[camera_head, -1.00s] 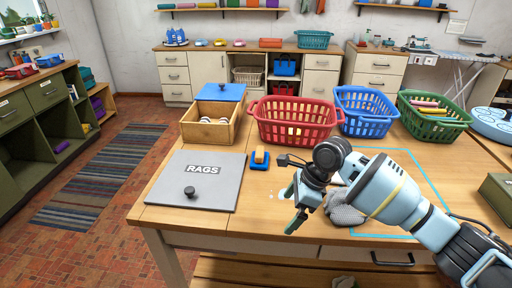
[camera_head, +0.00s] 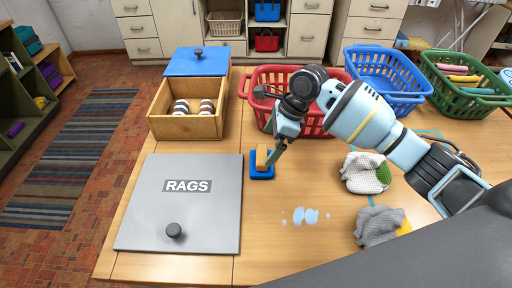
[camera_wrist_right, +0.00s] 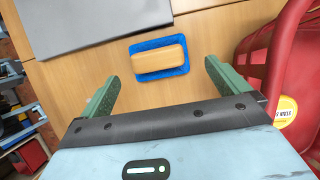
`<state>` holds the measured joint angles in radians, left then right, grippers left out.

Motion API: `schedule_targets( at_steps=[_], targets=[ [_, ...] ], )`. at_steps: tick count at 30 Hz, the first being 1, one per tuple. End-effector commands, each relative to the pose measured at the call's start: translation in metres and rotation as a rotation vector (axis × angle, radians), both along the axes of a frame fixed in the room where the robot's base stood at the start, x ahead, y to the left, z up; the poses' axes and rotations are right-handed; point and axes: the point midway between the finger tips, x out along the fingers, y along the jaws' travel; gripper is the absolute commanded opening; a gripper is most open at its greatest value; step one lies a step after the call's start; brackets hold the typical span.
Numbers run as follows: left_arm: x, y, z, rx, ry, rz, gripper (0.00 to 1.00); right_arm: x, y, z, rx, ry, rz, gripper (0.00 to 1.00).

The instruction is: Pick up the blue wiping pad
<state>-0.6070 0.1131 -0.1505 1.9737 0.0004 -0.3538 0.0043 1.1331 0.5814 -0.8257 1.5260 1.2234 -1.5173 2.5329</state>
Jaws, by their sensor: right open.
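The blue wiping pad (camera_head: 261,174) lies flat on the wooden table, with a tan block-shaped handle on top. It sits just right of the grey RAGS lid. My right gripper (camera_head: 274,152) is close by it and partly overlaps it in the head view. In the right wrist view, the pad (camera_wrist_right: 185,69) lies beyond the two green fingertips, roughly centred between them. The gripper (camera_wrist_right: 161,75) is open, with nothing between its fingers. My left gripper is not in view.
The RAGS lid (camera_head: 185,215) lies to the left, a wooden box (camera_head: 180,127) behind it. A red basket (camera_head: 315,124) stands behind my right gripper. Two crumpled cloths (camera_head: 366,171) and a small wet spill (camera_head: 306,215) are on the table in front.

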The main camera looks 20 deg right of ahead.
Motion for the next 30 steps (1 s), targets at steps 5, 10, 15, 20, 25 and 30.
schedule_targets(
  at_steps=[5,10,15,20,25,30],
  targets=[
    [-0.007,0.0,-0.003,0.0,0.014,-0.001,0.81,0.0,0.001,-0.002,0.001,0.002,0.001,1.0],
    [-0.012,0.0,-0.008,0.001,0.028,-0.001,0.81,0.001,0.006,-0.017,0.0,0.004,0.001,1.0],
    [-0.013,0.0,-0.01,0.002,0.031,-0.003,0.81,0.003,0.01,-0.025,0.0,0.001,0.0,1.0],
    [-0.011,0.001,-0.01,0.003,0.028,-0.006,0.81,0.004,0.013,-0.032,0.0,0.002,0.001,1.0],
    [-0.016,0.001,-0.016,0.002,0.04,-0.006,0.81,0.007,0.024,-0.055,-0.001,0.004,0.002,1.0],
    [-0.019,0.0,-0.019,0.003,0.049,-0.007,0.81,0.009,0.03,-0.07,0.0,0.002,0.0,1.0]
  ],
)
